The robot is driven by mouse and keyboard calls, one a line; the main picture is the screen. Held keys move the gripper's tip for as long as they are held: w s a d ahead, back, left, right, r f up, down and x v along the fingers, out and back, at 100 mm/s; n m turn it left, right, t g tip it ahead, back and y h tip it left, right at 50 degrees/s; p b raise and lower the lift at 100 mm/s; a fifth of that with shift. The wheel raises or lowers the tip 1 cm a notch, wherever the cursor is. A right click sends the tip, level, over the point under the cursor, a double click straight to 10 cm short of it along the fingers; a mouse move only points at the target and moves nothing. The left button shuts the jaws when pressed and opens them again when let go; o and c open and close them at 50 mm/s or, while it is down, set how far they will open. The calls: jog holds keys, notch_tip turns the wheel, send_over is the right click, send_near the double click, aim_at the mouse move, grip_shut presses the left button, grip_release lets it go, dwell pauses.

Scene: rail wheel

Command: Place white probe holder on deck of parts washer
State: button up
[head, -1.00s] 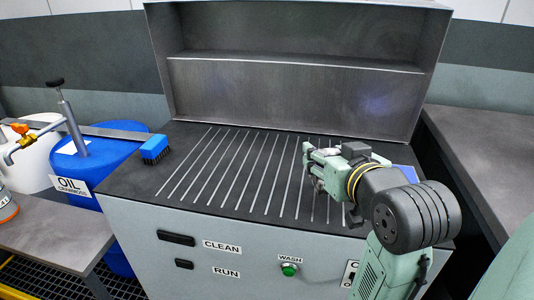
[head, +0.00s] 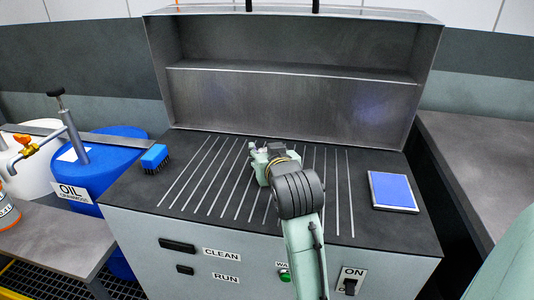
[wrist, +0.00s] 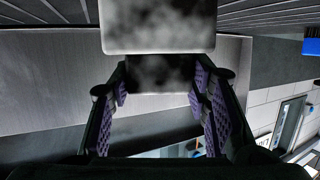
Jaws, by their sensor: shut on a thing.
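In the head view my gripper (head: 262,158) is low over the slotted dark deck (head: 130,190) of the parts washer, left of its middle. In the wrist view the gripper's purple-padded fingers (wrist: 160,98) are shut on a pale grey-white, blocky piece with a mottled face (wrist: 158,28), which I take for the white probe holder. The piece sticks out beyond the fingertips, with slotted deck around it. The head view does not show it clearly behind the gripper and arm. I cannot tell whether it touches the deck.
A blue brush (head: 154,158) lies at the deck's left edge, and a blue pad with a pale rim (head: 392,191) lies at the right. The upright metal back with a shelf (head: 290,75) closes the rear. A blue oil drum (head: 110,155) stands left. Deck between gripper and pad is clear.

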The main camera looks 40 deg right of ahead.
jog(key=shift+f, duration=0.45)
jog(key=shift+f, duration=0.1)
jog(key=o, duration=1.4)
jog(key=shift+f, duration=0.1)
jog(key=shift+r, duration=0.25)
jog(key=b+v, duration=0.3)
jog(key=v, duration=0.7)
jog(key=shift+s+a+f+b, duration=0.1)
jog(key=shift+s+a+b, duration=0.05)
jog(key=shift+s+b, duration=0.15)
jog(key=shift+s+a+r+b, duration=0.3)
jog(key=shift+s+r+b, duration=0.1)
jog(key=shift+s, duration=0.15)
